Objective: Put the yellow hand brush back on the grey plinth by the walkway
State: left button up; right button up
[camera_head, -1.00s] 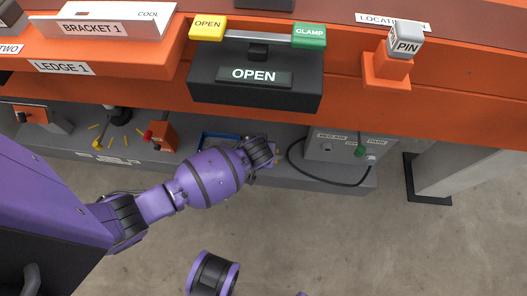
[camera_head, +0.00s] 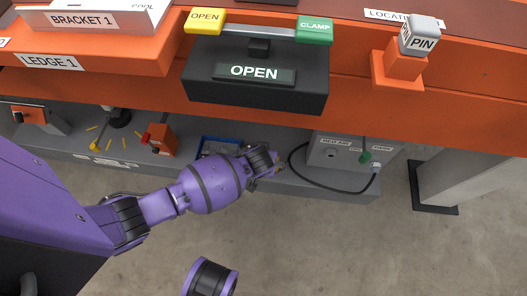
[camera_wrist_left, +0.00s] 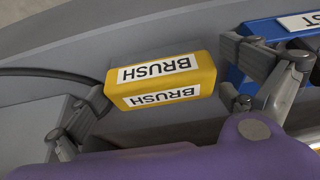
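The yellow brush block (camera_wrist_left: 160,82), with two white BRUSH labels, lies between the fingers of my left gripper (camera_wrist_left: 168,90) in the left wrist view. The fingers are spread, one on each side of the block. The right finger shows a narrow gap to it; contact at the left finger is unclear. In the head view my left gripper (camera_head: 274,162) is low over the grey lower ledge (camera_head: 310,186), below the orange bench, and mostly hides the brush. I cannot tell which grey surface is the plinth by the walkway. My right gripper is not in view.
A blue tray (camera_head: 222,146) is close beside the left gripper; it also shows in the wrist view (camera_wrist_left: 245,65). A grey box (camera_head: 335,150) with a black cable (camera_head: 300,172) is to the right. The orange bench (camera_head: 350,110) overhangs. Concrete floor (camera_head: 320,240) is clear in front.

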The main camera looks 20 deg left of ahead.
pick_arm(q)
jog(key=shift+r, duration=0.1)
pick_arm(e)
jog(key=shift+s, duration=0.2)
pick_arm(q)
jog(key=shift+s+r, duration=0.1)
jog(key=shift+r, duration=0.25)
jog(key=p+v, duration=0.6)
jog(key=v, duration=0.5)
jog(key=shift+r, duration=0.2)
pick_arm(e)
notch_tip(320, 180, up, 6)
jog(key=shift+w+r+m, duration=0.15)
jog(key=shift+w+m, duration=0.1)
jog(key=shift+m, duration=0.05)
pick_arm(q)
jog(key=shift+s, duration=0.1)
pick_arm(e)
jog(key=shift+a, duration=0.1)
